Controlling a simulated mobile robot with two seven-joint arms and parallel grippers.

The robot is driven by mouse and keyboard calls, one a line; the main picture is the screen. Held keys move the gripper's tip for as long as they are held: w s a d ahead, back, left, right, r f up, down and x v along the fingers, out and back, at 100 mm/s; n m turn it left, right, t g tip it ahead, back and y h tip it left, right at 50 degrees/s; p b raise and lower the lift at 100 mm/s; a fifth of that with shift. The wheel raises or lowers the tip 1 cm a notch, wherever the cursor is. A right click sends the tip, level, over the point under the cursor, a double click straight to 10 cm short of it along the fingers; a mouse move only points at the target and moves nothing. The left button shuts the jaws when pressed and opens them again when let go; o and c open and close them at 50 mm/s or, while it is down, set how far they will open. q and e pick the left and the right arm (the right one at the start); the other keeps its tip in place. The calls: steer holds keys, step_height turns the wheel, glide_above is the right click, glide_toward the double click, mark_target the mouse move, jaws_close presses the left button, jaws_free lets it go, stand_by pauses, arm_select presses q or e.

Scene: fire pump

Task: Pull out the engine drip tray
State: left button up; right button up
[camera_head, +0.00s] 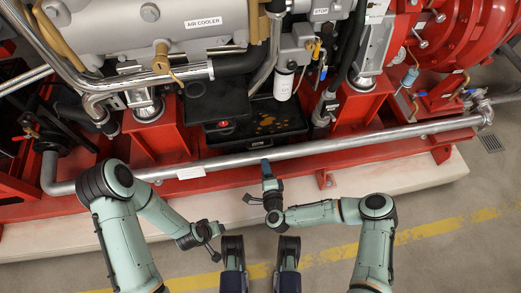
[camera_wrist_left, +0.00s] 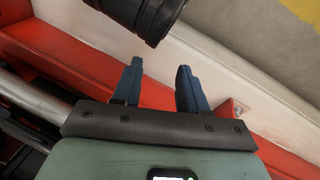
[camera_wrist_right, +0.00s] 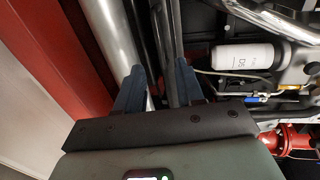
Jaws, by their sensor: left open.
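The engine drip tray (camera_head: 285,132) is a black, shallow tray with orange spots inside. It sits low under the engine in the head view, between red frame supports. My right gripper (camera_head: 266,166) points at the tray's front from beside the silver pipe. In the right wrist view its fingers (camera_wrist_right: 160,68) are apart, with dark edges between and beyond them; I cannot tell whether these are the tray's rim. My left gripper (camera_head: 214,250) is open and empty, to the left of the right one and away from the tray. Its spread fingers show in the left wrist view (camera_wrist_left: 160,70).
A long silver pipe (camera_head: 350,147) crosses in front of the tray above the red base rail (camera_head: 400,149). A white filter (camera_head: 283,86) hangs above the tray's right part. Floor with a yellow line (camera_head: 430,229) is free in front.

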arm_select(q)
steer(key=shift+g, duration=0.6)
steer(key=shift+s+a+f+b, duration=0.25)
steer(key=shift+s+f+b, duration=0.2)
steer(key=shift+f, duration=0.4)
steer(key=shift+s+a+f+b, duration=0.25)
steer(key=shift+s+f+b, duration=0.25)
steer(key=shift+f, duration=0.3)
steer(key=shift+s+a+f+b, duration=0.25)
steer(key=shift+s+f+b, duration=0.2)
steer(key=shift+f, duration=0.4)
arm_select(e)
steer(key=shift+x, duration=4.8)
jaws_close()
